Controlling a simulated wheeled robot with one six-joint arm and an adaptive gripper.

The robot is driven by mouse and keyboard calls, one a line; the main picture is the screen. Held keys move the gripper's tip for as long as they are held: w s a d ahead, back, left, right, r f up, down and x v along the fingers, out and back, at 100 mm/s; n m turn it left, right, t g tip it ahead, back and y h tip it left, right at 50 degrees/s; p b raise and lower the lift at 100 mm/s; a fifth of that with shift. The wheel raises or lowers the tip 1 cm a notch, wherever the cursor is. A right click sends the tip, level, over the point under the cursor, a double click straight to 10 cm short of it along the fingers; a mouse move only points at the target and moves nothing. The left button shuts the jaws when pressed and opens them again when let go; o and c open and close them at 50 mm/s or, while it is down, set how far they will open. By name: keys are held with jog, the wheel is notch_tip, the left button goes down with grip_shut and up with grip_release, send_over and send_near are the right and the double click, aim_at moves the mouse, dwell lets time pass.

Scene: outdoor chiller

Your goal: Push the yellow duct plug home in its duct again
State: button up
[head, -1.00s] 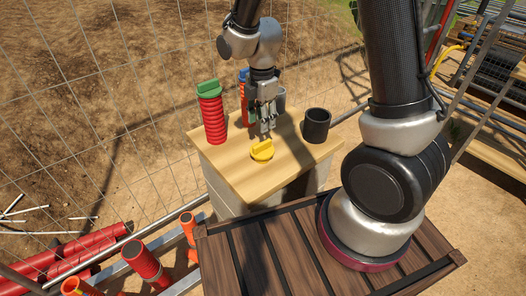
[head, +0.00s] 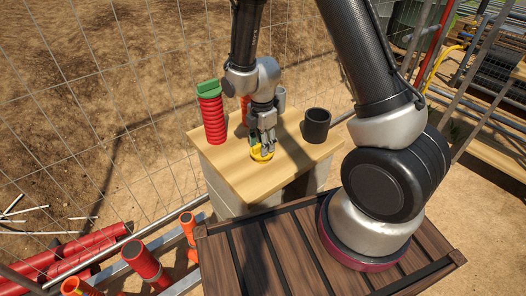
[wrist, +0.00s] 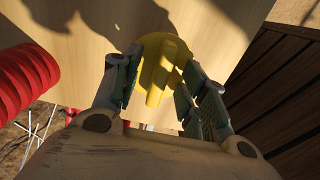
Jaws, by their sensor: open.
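The yellow duct plug (head: 263,156) sits on the wooden table top, with its raised grip bar up. It also shows in the wrist view (wrist: 157,88). My gripper (head: 262,148) is directly over the plug, pointing down. In the wrist view, the open fingers of my gripper (wrist: 155,72) stand on either side of the grip bar; I cannot tell whether they touch it. A red ribbed duct (head: 213,121) with a green plug (head: 208,88) stands upright to the left. Another red duct (head: 245,104) is mostly hidden behind my arm. No empty duct for the yellow plug is identifiable.
A wire fence (head: 120,130) runs along the left. The table's front left is clear.

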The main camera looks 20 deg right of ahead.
grip_shut()
jog(key=shift+r, duration=0.1)
jog(key=shift+r, duration=3.45)
jog(key=c, duration=0.8)
grip_release()
grip_shut()
